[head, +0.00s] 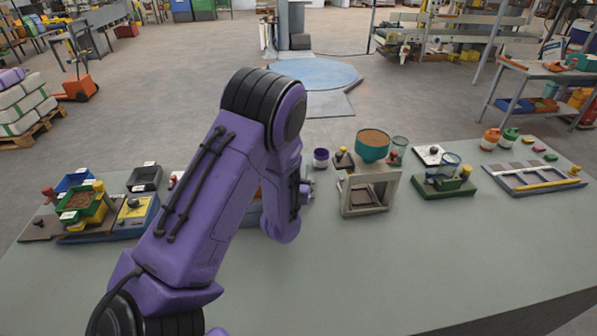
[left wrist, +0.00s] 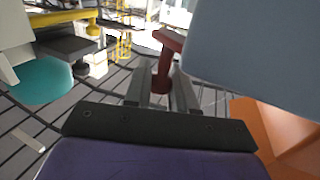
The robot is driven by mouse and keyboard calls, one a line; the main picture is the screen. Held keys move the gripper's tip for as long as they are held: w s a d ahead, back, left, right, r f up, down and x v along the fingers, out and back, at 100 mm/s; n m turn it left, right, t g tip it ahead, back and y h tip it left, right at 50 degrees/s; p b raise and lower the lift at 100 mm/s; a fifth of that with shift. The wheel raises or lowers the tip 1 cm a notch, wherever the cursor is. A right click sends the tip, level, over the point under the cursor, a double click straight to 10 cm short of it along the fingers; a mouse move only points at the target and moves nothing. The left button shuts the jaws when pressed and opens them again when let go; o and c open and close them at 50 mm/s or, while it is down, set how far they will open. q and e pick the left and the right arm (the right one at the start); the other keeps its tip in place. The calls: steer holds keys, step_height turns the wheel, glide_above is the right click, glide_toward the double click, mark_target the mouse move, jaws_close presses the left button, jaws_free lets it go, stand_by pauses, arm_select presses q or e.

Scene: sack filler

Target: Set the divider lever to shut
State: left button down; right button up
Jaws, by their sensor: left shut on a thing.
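A dark red lever (left wrist: 166,60) with a crosspiece at its upper end shows in the left wrist view, beside a grey-blue box (left wrist: 245,45). I take it for the divider lever. My left gripper (left wrist: 162,85) has its two grey fingers on either side of the lever's stem and is shut on it. In the head view my left gripper (head: 306,188) shows only in part at the right side of my purple forearm. That forearm hides the lever and most of a blue-grey box (head: 252,215). My right gripper is in neither view.
A stand with a teal hopper (head: 372,148) is just right of my left gripper. A green-based device (head: 443,187) and a grey tray (head: 515,184) stand farther right. Bins and a blue tray (head: 150,215) are at left. The table's front right is clear.

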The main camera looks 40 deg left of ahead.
arm_select(q)
steer(key=n+g+y, duration=0.2)
steer(key=a+n+g+y, duration=0.1)
steer(key=n+g+y, duration=0.1)
steer(key=g, duration=0.1)
steer(key=a+n+g+y+b, duration=0.1)
steer(key=n+g+y, duration=0.1)
steer(key=y, duration=0.1)
steer(key=shift+s+a+n+g, duration=0.15)
steer(key=shift+a+n+g, duration=0.05)
steer(key=shift+n+g, duration=0.1)
steer(key=n+g, duration=0.1)
steer(key=n+g+y, duration=0.1)
steer(key=g, duration=0.1)
steer(key=a+n+g+b, duration=0.1)
steer(key=shift+s, duration=0.35)
steer(key=shift+s+a+n+g+y, duration=0.2)
steer(key=shift+n+g, duration=0.35)
steer(key=shift+g, duration=0.4)
steer(key=shift+s+a+n+g+y, duration=0.2)
steer(key=shift+n+g, duration=0.35)
steer(key=shift+g, duration=0.4)
steer(key=c, duration=1)
jaws_free()
steer(key=shift+r, duration=0.1)
steer(key=shift+d, duration=0.1)
